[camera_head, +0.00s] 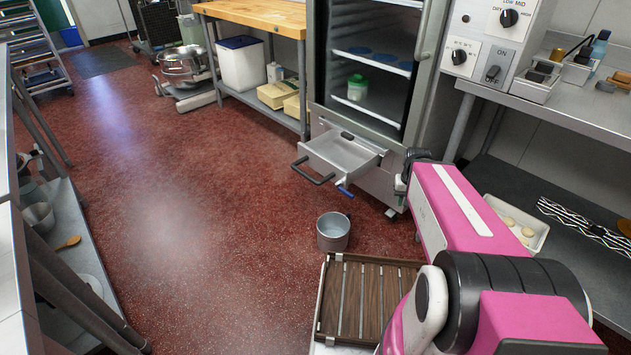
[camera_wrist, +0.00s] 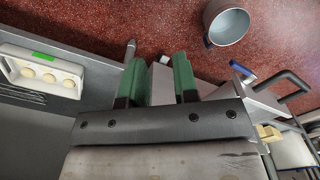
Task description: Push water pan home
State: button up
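The water pan (camera_head: 342,153) is a grey metal drawer low in the front of the tall cabinet. It stands pulled out over the floor, with a dark bar handle (camera_head: 311,172) on its front and a blue-handled valve (camera_head: 345,191) at its near corner. My gripper (camera_head: 408,168) is to the right of the pan and apart from it, partly hidden by my pink arm. In the wrist view its two green fingers (camera_wrist: 158,66) are spread with nothing gripped between them. The pan (camera_wrist: 258,104) shows there to the right of the fingers.
A metal pot (camera_head: 333,232) stands on the floor just in front of the pan, also in the wrist view (camera_wrist: 229,24). The cabinet door (camera_head: 438,65) is open on the right. A steel table (camera_head: 570,110) is at right. Red floor to the left is clear.

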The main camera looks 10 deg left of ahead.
jog(key=shift+w+f, duration=0.1)
grip_shut()
jog(key=n+t+h, duration=1.1)
jog(key=n+t, duration=0.3)
jog(key=n, duration=1.4)
send_near(341, 171)
jog(key=x, duration=0.7)
jog(key=shift+w+d, duration=0.2)
jog(key=shift+d, duration=0.05)
